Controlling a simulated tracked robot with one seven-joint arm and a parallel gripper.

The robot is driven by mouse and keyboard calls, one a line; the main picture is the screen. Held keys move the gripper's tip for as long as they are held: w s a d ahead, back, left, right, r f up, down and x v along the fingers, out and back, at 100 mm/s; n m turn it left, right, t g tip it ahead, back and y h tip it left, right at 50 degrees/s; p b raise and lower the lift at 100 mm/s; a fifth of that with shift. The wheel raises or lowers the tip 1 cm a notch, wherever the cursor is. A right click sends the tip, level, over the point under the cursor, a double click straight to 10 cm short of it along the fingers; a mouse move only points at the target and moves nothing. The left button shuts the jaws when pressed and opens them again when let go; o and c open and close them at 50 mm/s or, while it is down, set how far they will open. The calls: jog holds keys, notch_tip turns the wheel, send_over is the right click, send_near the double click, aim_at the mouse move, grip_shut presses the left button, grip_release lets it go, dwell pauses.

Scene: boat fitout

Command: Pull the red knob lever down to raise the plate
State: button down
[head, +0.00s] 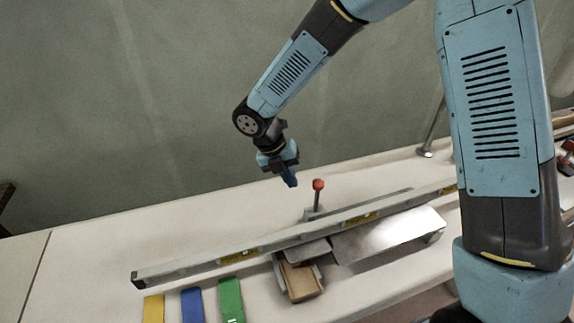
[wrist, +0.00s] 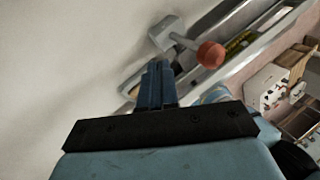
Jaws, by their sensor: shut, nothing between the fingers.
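The lever with a red knob (head: 318,185) stands upright on a grey base behind a long spirit level in the head view. In the wrist view the red knob (wrist: 211,55) is right of and beyond my fingertips, with its rod running back to the grey base. A shiny metal plate (head: 390,232) lies in front of the level, to the right of the lever. My gripper (head: 291,182) is shut and empty, pointing down, just left of the knob in the head view. Its blue fingers (wrist: 156,72) are together and appear apart from the knob.
The long spirit level (head: 215,262) crosses the bench in front of the lever. Yellow (head: 154,308), blue (head: 192,305) and green (head: 231,300) strips lie at the front left. The bench behind the level, left of the lever, is clear.

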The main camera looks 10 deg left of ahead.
aim_at(317, 197)
jog(key=shift+w+d+r, duration=0.1)
jog(key=shift+w+d, duration=0.05)
jog(key=shift+d, duration=0.8)
jog(key=shift+w+d+r, duration=0.1)
jog(key=shift+w+d, duration=0.05)
jog(key=shift+d, duration=0.8)
